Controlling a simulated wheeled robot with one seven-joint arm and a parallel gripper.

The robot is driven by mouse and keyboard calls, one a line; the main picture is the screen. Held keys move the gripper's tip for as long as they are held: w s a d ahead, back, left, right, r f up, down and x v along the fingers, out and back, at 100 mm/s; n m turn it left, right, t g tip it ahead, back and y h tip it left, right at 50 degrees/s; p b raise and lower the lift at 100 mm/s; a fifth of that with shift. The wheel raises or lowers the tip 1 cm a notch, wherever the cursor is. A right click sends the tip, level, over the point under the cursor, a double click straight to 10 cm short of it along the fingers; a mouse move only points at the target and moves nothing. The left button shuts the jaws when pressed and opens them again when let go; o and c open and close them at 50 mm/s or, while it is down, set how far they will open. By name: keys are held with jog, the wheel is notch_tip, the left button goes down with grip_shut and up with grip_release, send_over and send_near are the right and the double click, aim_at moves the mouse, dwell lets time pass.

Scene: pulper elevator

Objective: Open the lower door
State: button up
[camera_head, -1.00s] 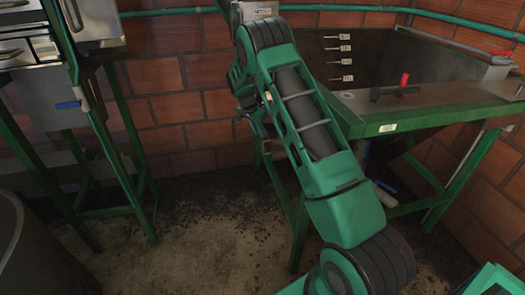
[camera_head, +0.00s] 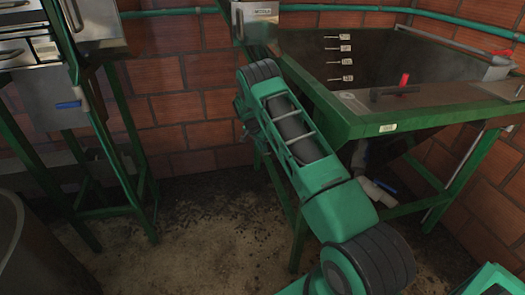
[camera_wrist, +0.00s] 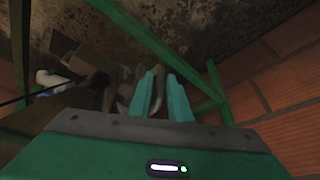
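I cannot clearly make out a lower door in either view. My gripper (camera_wrist: 162,72) points down towards dark shapes under the green frame. Its two teal fingers stand slightly apart, with a narrow gap. A curved grey piece (camera_wrist: 125,98) shows beside and behind the fingers; I cannot tell whether they touch it. In the head view my arm runs up from the lower right to beside the tank stand, and it hides the fingers and what lies behind them.
A green-framed metal tank (camera_head: 385,128) stands at right, with a white pipe and blue-handled valve (camera_head: 387,186) below. A metal machine (camera_head: 50,100) on green legs stands at left. A metal box (camera_head: 257,12) is at the top. Bare floor (camera_head: 215,235) lies between.

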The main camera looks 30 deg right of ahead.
jog(key=shift+w+d+f, duration=0.1)
jog(key=shift+d+f, duration=0.15)
jog(key=shift+f, duration=0.35)
